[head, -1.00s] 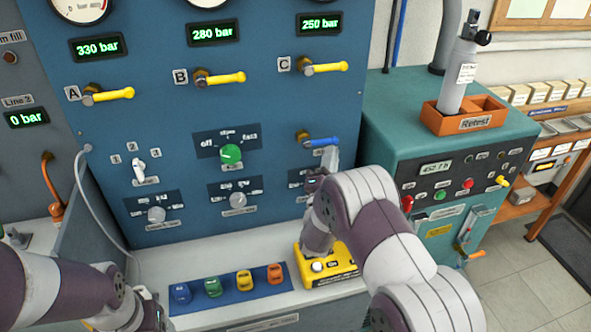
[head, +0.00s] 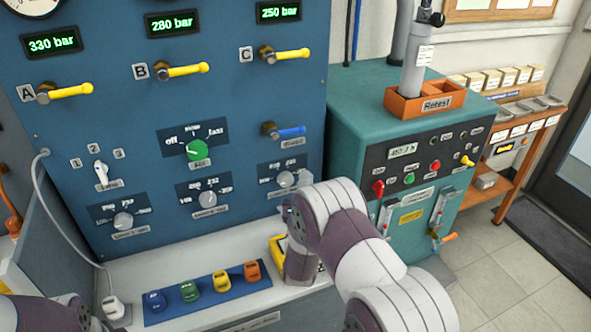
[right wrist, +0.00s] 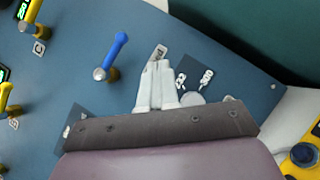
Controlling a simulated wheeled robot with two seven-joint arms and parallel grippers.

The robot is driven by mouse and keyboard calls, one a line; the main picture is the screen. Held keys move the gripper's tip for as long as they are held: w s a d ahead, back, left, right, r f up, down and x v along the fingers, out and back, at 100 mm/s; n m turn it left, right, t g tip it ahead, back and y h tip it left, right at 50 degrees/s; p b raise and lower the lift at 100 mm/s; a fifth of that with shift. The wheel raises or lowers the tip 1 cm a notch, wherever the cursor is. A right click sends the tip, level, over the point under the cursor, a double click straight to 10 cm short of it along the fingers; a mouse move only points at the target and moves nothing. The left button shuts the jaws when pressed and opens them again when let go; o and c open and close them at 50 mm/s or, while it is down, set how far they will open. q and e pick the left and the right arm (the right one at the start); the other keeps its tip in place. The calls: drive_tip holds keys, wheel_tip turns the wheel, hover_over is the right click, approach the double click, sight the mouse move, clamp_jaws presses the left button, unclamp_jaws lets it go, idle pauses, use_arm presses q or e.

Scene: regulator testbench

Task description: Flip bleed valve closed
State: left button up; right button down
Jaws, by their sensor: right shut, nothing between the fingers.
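The bleed valve is taken to be the small blue lever (head: 289,131) on the blue panel, on a brass stem below yellow lever C. In the head view its handle lies nearly level and points right, with a small label just below it. In the right wrist view the blue lever (right wrist: 113,55) stands left of my right gripper (right wrist: 160,64), with a clear gap. The gripper's pale fingers are shut together, empty, near the label. In the head view my right gripper (head: 304,180) is below and right of the lever, partly hidden by my arm. My left gripper is out of view.
Yellow levers A (head: 68,92), B (head: 185,71) and C (head: 290,56) stick out above. A green knob (head: 199,150) sits left of the blue lever, and a grey knob (head: 286,179) below it. A teal cabinet (head: 345,110) stands to the right. A yellow box (head: 277,246) sits on the bench.

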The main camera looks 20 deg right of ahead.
drive_tip(key=s+f, duration=0.1)
drive_tip(key=s, duration=0.1)
drive_tip(key=s+f, duration=0.1)
drive_tip(key=shift+s+d+f, duration=0.2)
drive_tip(key=shift+s+f, duration=0.15)
drive_tip(key=shift+d, duration=0.1)
